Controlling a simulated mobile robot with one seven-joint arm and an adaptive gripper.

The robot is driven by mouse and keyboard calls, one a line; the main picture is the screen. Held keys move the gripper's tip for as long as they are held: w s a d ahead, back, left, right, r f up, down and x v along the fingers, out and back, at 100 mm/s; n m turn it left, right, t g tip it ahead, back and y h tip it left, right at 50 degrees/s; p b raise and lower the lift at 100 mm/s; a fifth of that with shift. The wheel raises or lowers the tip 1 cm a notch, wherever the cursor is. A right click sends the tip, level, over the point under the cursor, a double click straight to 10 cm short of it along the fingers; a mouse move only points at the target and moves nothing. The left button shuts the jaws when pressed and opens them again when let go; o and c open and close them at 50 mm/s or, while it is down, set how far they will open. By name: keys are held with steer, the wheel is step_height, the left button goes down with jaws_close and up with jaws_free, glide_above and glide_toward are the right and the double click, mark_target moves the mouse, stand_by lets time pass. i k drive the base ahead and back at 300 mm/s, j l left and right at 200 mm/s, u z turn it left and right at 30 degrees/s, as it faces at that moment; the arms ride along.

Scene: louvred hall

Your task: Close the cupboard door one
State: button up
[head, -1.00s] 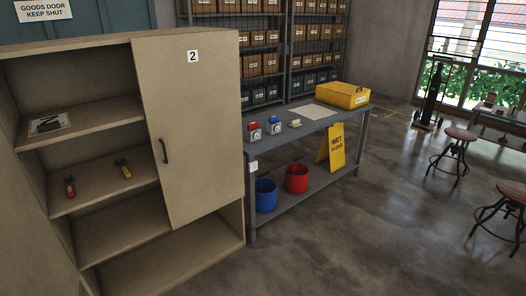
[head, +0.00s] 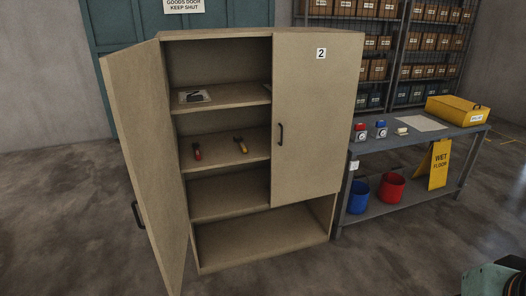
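The tan cupboard (head: 262,245) stands left of the middle in the head view. Its left door (head: 150,150) is swung wide open toward me, hinged at the cupboard's left side. A black handle (head: 138,214) sits on that door's outer face near its free edge. No number can be read on it from here. The right door (head: 312,120), marked 2, is shut and has a black handle (head: 280,134). My gripper is not in view.
Shelves hold a dark item on a pale sheet (head: 195,97), a red-ended tool (head: 197,151) and a yellow-ended tool (head: 241,145). A grey workbench (head: 410,139) stands close on the cupboard's right. Bare floor (head: 70,220) lies left of the open door.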

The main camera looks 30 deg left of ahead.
mark_target(133, 77)
steer(key=k+j+u, duration=0.1)
steer(key=j+u, duration=0.2)
steer(key=k+j+u, duration=0.1)
steer(key=j+u, duration=0.2)
steer(key=k+j+u, duration=0.15)
steer(key=j, duration=0.15)
steer(key=j+u, duration=0.25)
steer(key=j, duration=1.3)
steer(key=i+j, duration=0.1)
steer(key=i, duration=0.4)
steer(key=i+z, duration=0.1)
steer(key=i, duration=0.4)
steer(key=i+j, duration=0.15)
steer(key=j, duration=0.25)
steer(key=i+j, duration=0.15)
steer(key=j, duration=0.2)
steer(key=i+j+z, duration=0.1)
steer(key=j, duration=0.3)
steer(key=l, duration=0.35)
steer(key=k+l, duration=0.15)
steer(key=l, duration=0.15)
steer(key=u, duration=0.05)
